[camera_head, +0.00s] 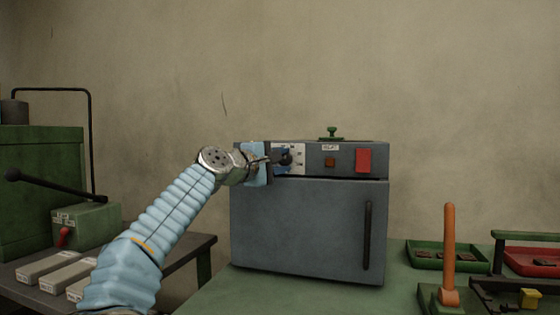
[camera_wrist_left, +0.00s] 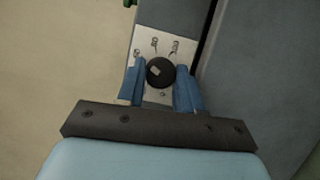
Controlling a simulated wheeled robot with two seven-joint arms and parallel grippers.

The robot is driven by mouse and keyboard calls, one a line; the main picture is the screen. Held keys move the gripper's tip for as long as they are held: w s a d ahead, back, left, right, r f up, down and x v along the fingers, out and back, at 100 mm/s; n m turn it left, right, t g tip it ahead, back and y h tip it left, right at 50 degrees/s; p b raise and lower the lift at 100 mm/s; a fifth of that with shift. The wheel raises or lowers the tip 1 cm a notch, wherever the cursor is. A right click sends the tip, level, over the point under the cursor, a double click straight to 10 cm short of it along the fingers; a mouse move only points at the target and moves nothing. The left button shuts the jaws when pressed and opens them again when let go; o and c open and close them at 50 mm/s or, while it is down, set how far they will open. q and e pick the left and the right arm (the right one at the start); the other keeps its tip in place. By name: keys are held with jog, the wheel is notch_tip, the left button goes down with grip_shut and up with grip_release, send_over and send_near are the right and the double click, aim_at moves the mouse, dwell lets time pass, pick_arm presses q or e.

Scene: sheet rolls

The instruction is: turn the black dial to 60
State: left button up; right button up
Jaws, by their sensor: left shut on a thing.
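The black dial (camera_head: 284,157) is on a white marked plate (camera_head: 298,152) at the upper front of a grey oven-like box (camera_head: 305,225). In the left wrist view the dial (camera_wrist_left: 160,71) shows a pale pointer mark, with several printed labels on the plate (camera_wrist_left: 145,40) around it, too small to read surely. My left gripper (camera_head: 272,158) is at the dial. Its blue fingers (camera_wrist_left: 161,84) are on both sides of the dial and shut on it. My right gripper is not in view.
Beside the dial plate are a small brown button (camera_head: 330,162) and a red switch (camera_head: 363,160). A green knob (camera_head: 332,132) stands on top of the box. A green tray (camera_head: 445,262) and an upright orange handle (camera_head: 449,245) are to the right.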

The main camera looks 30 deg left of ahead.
pick_arm(q)
jog(key=shift+f, duration=0.1)
jog(key=o, duration=1)
jog(key=shift+o, duration=0.2)
jog(key=s+a+b, duration=0.2)
jog(key=s+b, duration=0.2)
jog(key=s, duration=0.9)
jog(key=shift+s+f, duration=0.15)
jog(key=shift+s, duration=0.15)
